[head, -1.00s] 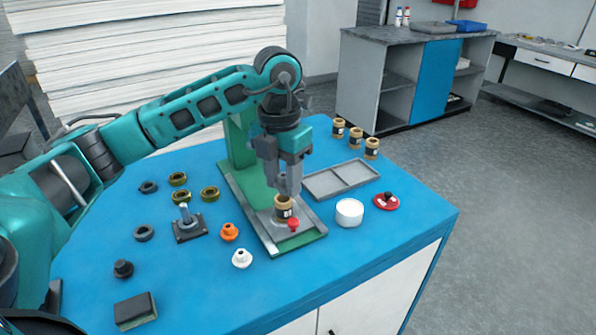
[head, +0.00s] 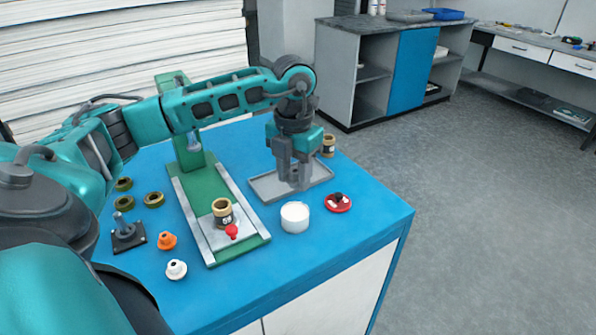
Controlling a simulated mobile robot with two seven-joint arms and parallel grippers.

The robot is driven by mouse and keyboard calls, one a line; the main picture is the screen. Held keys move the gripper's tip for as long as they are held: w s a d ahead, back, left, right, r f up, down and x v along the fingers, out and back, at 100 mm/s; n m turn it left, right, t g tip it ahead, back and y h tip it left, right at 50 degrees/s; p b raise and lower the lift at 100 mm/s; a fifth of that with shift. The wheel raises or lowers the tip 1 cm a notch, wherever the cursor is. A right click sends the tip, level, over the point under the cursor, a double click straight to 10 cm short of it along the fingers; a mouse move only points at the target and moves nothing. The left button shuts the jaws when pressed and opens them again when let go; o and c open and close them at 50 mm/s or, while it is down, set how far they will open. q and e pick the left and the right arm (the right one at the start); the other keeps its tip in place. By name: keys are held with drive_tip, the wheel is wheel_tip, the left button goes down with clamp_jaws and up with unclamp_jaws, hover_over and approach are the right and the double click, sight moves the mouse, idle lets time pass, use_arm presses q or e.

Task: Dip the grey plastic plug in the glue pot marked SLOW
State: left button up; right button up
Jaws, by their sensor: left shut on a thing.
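My left gripper (head: 295,184) points down over the grey tray (head: 262,190) right of the green press. It is shut on a small grey piece, which fits the grey plastic plug but can hardly be told from the grey fingers. A brown pot (head: 328,146) with a dark label stands behind the gripper; I cannot read its label. Other pots there may be hidden by the gripper. No pot in view can be read as SLOW. My right gripper is not in view.
The green press (head: 187,168) with its metal bed stands left of the tray. A white tub (head: 295,217) and a red dish (head: 338,203) stand in front of it. Orange (head: 167,241) and white (head: 176,270) plugs lie at the left. The blue table's (head: 375,225) right corner is clear.

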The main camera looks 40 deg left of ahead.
use_arm(q)
drive_tip(key=b, duration=0.4)
hover_over(294, 213)
wheel_tip(294, 213, down, 5)
drive_tip(key=shift+r, duration=0.1)
drive_tip(key=shift+f+b, duration=0.35)
drive_tip(key=shift+f, duration=0.5)
drive_tip(key=shift+f+b, duration=0.4)
drive_tip(key=shift+f, duration=0.2)
drive_tip(key=shift+r, duration=0.15)
idle(0.8)
drive_tip(key=shift+r+p, duration=2.75)
drive_tip(key=shift+r, duration=0.65)
drive_tip(key=shift+d, duration=0.1)
